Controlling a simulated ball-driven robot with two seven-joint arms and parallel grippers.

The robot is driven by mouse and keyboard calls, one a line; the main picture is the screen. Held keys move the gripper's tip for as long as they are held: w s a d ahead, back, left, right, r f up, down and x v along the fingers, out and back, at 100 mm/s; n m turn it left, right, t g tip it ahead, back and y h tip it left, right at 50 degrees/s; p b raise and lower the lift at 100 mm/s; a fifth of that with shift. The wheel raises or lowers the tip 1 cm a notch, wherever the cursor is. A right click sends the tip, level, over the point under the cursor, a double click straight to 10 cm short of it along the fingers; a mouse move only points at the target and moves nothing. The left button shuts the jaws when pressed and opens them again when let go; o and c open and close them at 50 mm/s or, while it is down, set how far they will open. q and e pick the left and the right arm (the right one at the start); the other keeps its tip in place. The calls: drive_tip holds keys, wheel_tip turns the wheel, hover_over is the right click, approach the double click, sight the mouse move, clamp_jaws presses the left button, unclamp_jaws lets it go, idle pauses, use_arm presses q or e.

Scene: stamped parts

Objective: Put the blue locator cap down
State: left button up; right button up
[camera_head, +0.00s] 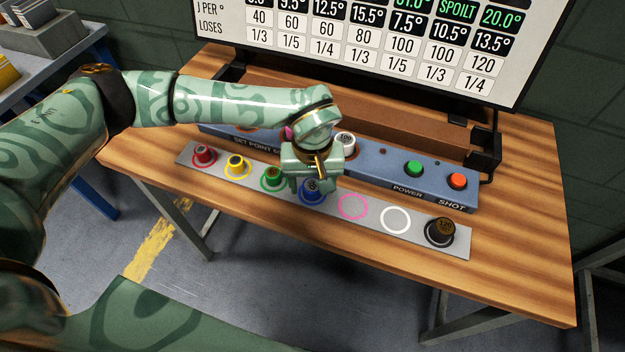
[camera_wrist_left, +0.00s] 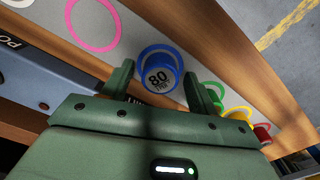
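The blue locator cap (camera_head: 312,193), marked 80 on top, stands at the blue ring of the pale strip (camera_head: 376,225). In the left wrist view the cap (camera_wrist_left: 160,78) looks upright, with part of the blue ring (camera_wrist_left: 161,50) showing around it. My left gripper (camera_head: 308,184) is over the cap, pointing down. In the wrist view its fingers (camera_wrist_left: 158,85) are on either side of the cap, apart, with a visible gap beside it. The fingers partly hide the cap in the head view. My right gripper is not in view.
Red (camera_head: 204,154), yellow (camera_head: 237,166) and green (camera_head: 272,178) caps stand to the left on the strip. The pink ring (camera_head: 353,207) and white ring (camera_head: 396,220) are empty. A black cap (camera_head: 440,231) stands at the right end. A blue panel (camera_head: 385,172) with a white cap (camera_head: 345,141) lies behind.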

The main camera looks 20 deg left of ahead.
sight(312, 184)
use_arm(q)
drive_tip(key=shift+r, duration=0.1)
drive_tip(key=shift+r, duration=0.3)
wheel_tip(312, 184, up, 12)
drive_tip(key=p, duration=0.3)
drive_tip(key=shift+f, duration=0.2)
